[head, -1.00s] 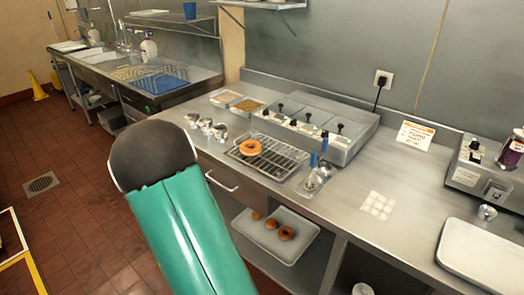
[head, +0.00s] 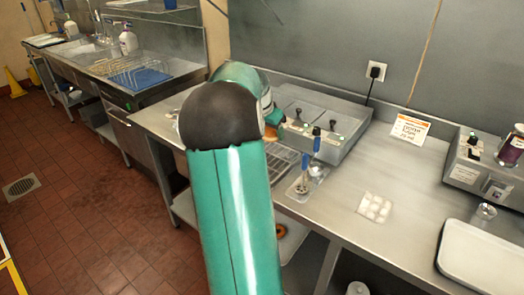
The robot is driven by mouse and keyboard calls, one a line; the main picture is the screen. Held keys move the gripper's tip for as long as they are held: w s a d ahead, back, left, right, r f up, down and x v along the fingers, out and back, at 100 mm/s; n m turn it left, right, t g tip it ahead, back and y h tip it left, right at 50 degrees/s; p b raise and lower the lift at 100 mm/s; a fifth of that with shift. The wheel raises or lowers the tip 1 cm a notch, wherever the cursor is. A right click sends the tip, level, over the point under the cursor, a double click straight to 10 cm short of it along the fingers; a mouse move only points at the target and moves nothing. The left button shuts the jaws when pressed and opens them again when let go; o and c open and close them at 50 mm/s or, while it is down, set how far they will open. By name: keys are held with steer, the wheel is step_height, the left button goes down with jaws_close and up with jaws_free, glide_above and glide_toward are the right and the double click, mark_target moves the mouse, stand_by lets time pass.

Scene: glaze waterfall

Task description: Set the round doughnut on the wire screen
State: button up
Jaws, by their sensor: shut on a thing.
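My arm reaches up through the middle of the head view and bends at its black joint. An orange-brown piece, apparently the round doughnut (head: 274,116), shows just past the arm's far end. My gripper (head: 272,129) is mostly hidden there; only a small part shows, shut on it. Its fingertips cannot be made out. The wire screen (head: 283,162) lies on the steel counter, right of and behind my arm. Its right part shows bare; its left part is hidden by the arm. The height of the doughnut over the screen cannot be judged.
A steel unit with wells (head: 335,135) stands behind the screen. Blue-handled tools (head: 308,160) stand at its right. A lower tray (head: 293,243) holds a doughnut, partly hidden. A white tray (head: 480,258) lies at far right. The counter between is mostly clear.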

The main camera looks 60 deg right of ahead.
mark_target(270, 140)
step_height(270, 140, down, 4)
steer(key=shift+d+r, duration=0.1)
steer(key=shift+r, duration=0.15)
steer(key=shift+f, duration=2.75)
steer(key=shift+f, duration=0.1)
steer(key=o, duration=1)
steer(key=shift+r, duration=0.4)
steer(key=v, duration=1.1)
steer(key=shift+a+r, duration=0.2)
steer(key=shift+r, duration=0.05)
